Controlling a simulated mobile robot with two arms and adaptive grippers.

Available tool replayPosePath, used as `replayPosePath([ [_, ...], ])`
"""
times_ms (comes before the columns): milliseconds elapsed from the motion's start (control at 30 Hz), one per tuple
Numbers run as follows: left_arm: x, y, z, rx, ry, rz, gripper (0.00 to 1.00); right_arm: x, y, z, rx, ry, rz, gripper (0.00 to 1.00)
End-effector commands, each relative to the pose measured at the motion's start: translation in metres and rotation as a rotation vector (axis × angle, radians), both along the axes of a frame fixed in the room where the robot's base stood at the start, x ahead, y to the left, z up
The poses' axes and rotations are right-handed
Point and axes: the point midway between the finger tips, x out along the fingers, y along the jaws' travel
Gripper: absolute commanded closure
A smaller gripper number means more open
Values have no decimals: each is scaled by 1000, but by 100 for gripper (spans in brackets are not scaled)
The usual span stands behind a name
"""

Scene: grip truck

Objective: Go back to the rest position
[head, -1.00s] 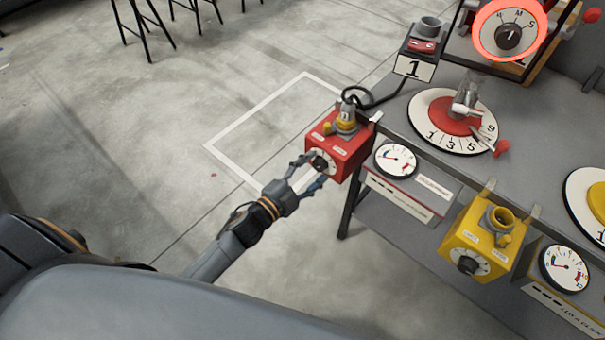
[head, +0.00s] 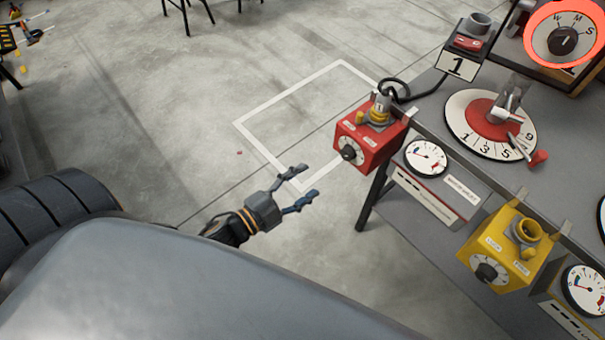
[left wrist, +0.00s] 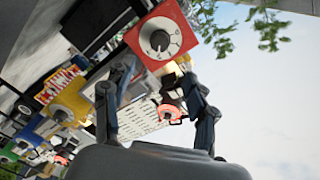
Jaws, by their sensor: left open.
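My left gripper (head: 302,190) is open and empty in the head view, to the lower left of the red box and apart from it. The red box (head: 368,140) hangs at the table's left edge, with a black knob (head: 348,152) on its front and a yellow and grey fitting on top. In the left wrist view the red box (left wrist: 136,40) with its round dial (left wrist: 160,38) shows beyond the two open fingers (left wrist: 158,98), with nothing between them. My right gripper is in neither view.
The grey table (head: 440,120) fills the right side, with a numbered red and white dial (head: 485,110), a yellow box (head: 490,255) and gauges along its edge. A white outlined square (head: 262,105) marks bare floor.

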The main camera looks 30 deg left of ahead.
Motion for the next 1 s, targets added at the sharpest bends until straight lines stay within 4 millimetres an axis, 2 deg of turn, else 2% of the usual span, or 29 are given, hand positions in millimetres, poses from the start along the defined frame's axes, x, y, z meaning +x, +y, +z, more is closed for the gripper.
replayPosePath([
  [300, 0, 0, -2, -1, 5, 2, 43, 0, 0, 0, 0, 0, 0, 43],
  [367, 1, 2, -10, -8, 25, 13, 43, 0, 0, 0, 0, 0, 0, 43],
  [433, 0, 8, -32, -25, 80, 42, 43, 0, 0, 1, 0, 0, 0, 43],
  [467, -1, 11, -45, -37, 114, 59, 43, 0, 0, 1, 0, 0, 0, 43],
  [567, -9, 24, -106, -89, 273, 142, 43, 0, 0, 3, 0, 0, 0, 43],
  [600, -16, 30, -135, -112, 350, 183, 43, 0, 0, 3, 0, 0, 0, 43],
  [667, -31, 37, -178, -147, 467, 247, 43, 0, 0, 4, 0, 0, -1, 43],
  [700, -43, 40, -206, -169, 545, 288, 43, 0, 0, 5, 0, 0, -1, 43],
  [767, -65, 45, -246, -198, 664, 352, 43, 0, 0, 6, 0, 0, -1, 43],
  [800, -83, 47, -272, -215, 743, 395, 43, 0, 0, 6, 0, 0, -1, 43],
  [867, -112, 48, -307, -240, 863, 461, 43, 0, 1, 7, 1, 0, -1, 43],
  [900, -133, 49, -329, -254, 943, 504, 43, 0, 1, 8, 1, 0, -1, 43],
  [1000, -190, 48, -375, -278, 1133, 612, 43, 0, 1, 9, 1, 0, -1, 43],
])
